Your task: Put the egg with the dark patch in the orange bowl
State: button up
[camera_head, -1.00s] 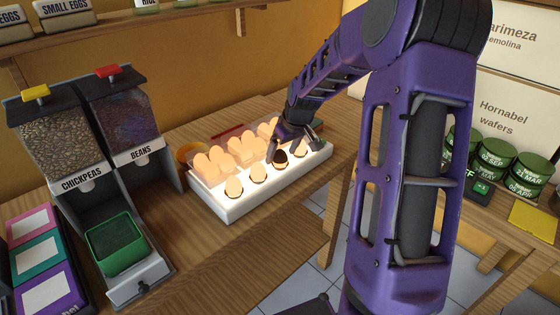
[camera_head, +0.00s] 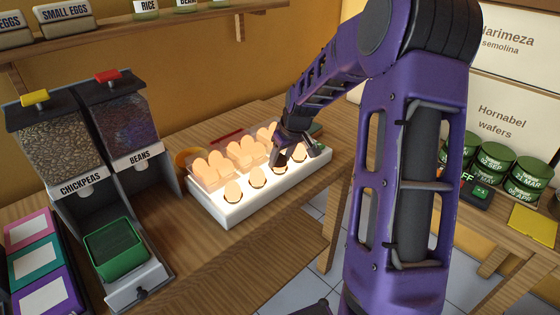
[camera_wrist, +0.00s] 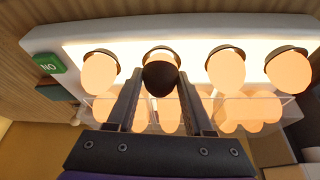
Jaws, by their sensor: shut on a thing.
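The egg with the dark patch (camera_wrist: 160,76) is in the front row of the white lit tray (camera_head: 232,214). My gripper (camera_wrist: 158,88) is shut on it, with one finger on each side, and the dark patch shows between the fingers in the wrist view. In the head view my gripper (camera_head: 290,154) hides most of this egg. The egg is at its lit hole; I cannot tell if it is lifted.
Plain eggs (camera_head: 257,177) sit in the front holes, and more stand behind in a clear holder. Chickpea and bean dispensers (camera_head: 90,155) with a green bin (camera_head: 115,262) stand left. Bare wood lies in front of the tray.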

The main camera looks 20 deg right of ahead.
aim_at(280, 156)
notch_tip(280, 156, up, 9)
jog(key=shift+r+p, duration=0.1)
jog(key=shift+p, duration=0.6)
jog(key=w+a+p, duration=0.1)
jog(key=w+a, duration=0.1)
jog(key=a, duration=0.2)
jog(key=w+a+r+p, duration=0.1)
jog(key=w+a, duration=0.2)
jog(key=a, duration=0.1)
jog(key=w+a+p, duration=0.1)
jog(key=w+a, duration=0.2)
jog(key=shift+w+a+r, duration=0.15)
jog(key=shift+a+r, duration=0.25)
jog(key=w+a+f+p, duration=0.1)
jog(key=w+a+f, duration=0.6)
jog(key=a, duration=0.4)
jog(key=shift+w+a, duration=0.15)
jog(key=shift+w, duration=0.45)
jog(key=shift+w+a+p, duration=0.1)
jog(key=shift+w+p, duration=0.2)
jog(key=shift+p, duration=0.05)
jog(key=shift+f, duration=0.15)
jog(key=shift+f+b, duration=2.15)
jog(key=shift+f, duration=1.2)
